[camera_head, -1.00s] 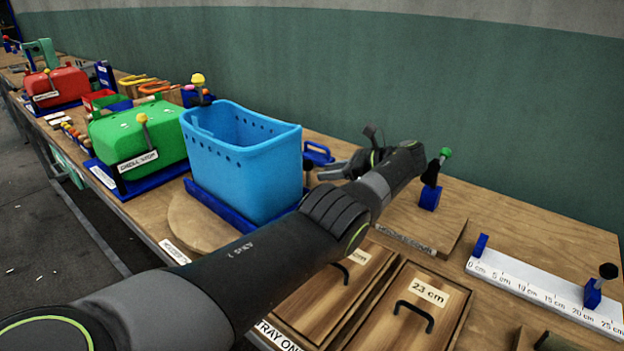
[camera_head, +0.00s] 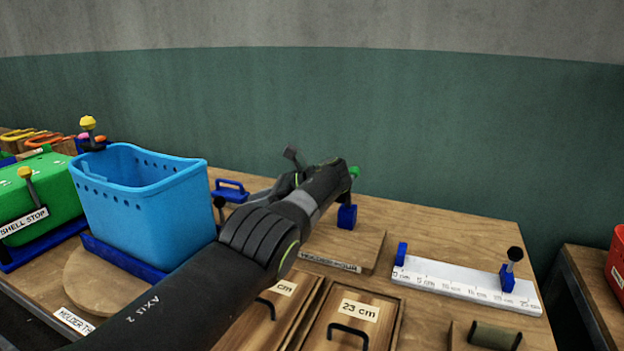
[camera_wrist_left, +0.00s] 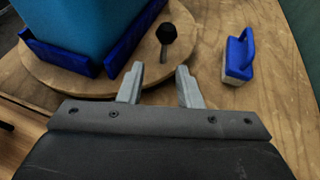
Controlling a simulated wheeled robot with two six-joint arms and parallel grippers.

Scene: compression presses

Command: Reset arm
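My left arm comes in from the lower left in the head view and reaches over the table past the blue basket (camera_head: 155,215). My left gripper (camera_wrist_left: 160,72) is open and empty in the left wrist view. Its fingers point toward a black knob on a post (camera_wrist_left: 166,35), which stands on the round wooden board (camera_wrist_left: 60,82) holding the basket (camera_wrist_left: 75,25). The knob lies beyond the fingertips, not between them. In the head view the left gripper is mostly hidden behind its own wrist. My right gripper is not in view.
A blue-handled brush-like block (camera_wrist_left: 239,58) lies right of the fingers. Wooden drawers with black handles (camera_head: 352,320), a white centimetre ruler (camera_head: 465,284) and a green shell-shaped press (camera_head: 40,195) stand around the arm. Bare table (camera_head: 450,227) shows behind the ruler.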

